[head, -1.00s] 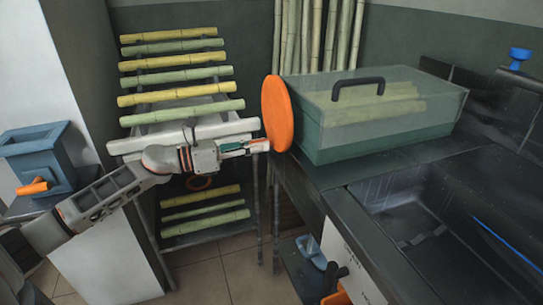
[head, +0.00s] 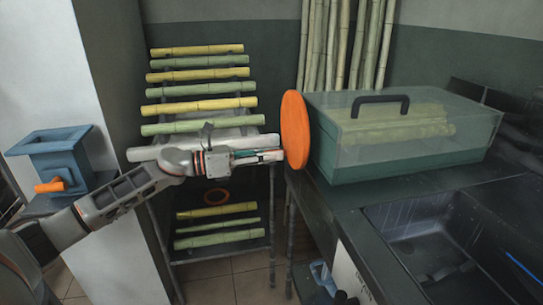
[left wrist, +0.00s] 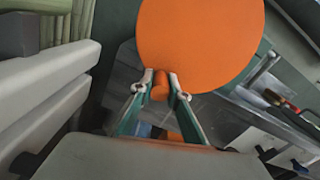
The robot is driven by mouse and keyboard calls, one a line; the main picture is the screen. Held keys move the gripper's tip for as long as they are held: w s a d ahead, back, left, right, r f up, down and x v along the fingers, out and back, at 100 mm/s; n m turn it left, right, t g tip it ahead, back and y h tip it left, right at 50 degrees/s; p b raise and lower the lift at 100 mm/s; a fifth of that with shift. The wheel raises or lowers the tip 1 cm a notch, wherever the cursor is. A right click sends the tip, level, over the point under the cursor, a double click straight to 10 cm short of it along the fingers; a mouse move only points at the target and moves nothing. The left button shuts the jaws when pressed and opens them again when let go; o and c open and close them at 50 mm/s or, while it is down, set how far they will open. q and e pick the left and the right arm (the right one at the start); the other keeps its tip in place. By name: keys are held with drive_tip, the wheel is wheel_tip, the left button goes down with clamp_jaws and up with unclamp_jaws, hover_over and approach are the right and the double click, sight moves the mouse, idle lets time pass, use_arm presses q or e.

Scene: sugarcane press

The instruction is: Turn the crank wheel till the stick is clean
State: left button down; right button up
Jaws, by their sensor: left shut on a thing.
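The orange crank wheel (head: 294,118) is a disc seen nearly edge-on at the left end of a green box with a clear lid (head: 345,170). It faces the camera in the left wrist view (left wrist: 200,40). My left gripper (head: 281,156) is at the wheel's lower part. In the left wrist view its two fingers (left wrist: 162,88) are closed around the wheel's small orange handle (left wrist: 160,86). Yellow-green sticks (head: 400,130) lie inside the box, seen dimly through the lid; I cannot tell how clean they are. My right gripper is not in view.
A rack of green and yellow canes (head: 200,89) stands behind my left arm. A blue press-like box with an orange handle (head: 60,160) is at the left. A dark sink (head: 425,230) is at the right, and tall canes (head: 340,45) stand behind.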

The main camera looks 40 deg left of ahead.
sight(287, 118)
use_arm(q)
drive_tip(key=c, duration=1.9)
unclamp_jaws()
drive_tip(key=shift+r, duration=0.1)
wheel_tip(287, 118, up, 10)
drive_tip(key=shift+f, duration=0.1)
